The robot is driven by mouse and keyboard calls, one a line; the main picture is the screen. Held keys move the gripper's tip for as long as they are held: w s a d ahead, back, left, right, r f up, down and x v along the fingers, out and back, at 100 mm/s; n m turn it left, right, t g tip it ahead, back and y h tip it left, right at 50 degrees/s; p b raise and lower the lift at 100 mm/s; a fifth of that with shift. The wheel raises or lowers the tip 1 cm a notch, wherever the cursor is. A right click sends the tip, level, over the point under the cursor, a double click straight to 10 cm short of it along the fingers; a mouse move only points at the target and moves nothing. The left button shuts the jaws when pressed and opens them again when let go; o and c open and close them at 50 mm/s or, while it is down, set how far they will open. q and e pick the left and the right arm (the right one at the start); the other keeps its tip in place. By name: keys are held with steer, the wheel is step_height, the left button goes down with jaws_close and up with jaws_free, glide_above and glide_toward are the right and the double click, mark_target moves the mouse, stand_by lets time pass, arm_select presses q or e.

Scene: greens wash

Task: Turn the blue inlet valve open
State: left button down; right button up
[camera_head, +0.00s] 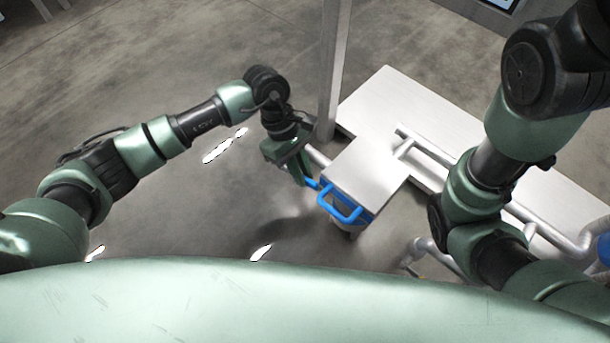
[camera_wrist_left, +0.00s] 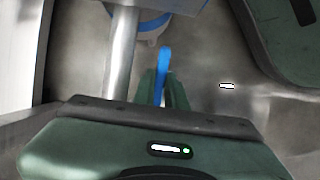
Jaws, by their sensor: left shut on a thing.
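The blue inlet valve's lever (camera_head: 312,184) shows as a short blue bar at the left side of a metal box. My left gripper (camera_head: 300,174) is shut on this lever, and its fingers hide part of it. In the left wrist view the blue lever (camera_wrist_left: 164,62) rises from between the fingers of my left gripper (camera_wrist_left: 163,92). The valve body is mostly hidden in the head view. My right arm is folded at the right of the head view, and its gripper is not seen.
A metal box (camera_head: 368,172) with a blue looped handle (camera_head: 340,205) stands close right of my left gripper. A pale metal surface (camera_head: 410,100) and pipes (camera_head: 545,225) lie behind and to the right. A metal post (camera_head: 332,70) rises behind the gripper. The floor at left is clear.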

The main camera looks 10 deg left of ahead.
arm_select(q)
steer(key=shift+w+a+r+g+h+b, duration=0.3)
steer(key=shift+g+h, duration=0.1)
steer(key=shift+h, duration=0.1)
steer(key=shift+w+a+r+g+h+b, duration=0.2)
steer(key=shift+r+g+h+b, duration=0.1)
steer(key=shift+g+h, duration=0.15)
steer(key=c, duration=1.7)
jaws_free()
steer(key=shift+r, duration=0.1)
steer(key=p+v, duration=0.4)
steer(key=v, duration=0.3)
steer(key=shift+a+r, duration=0.25)
steer(key=shift+a, duration=0.05)
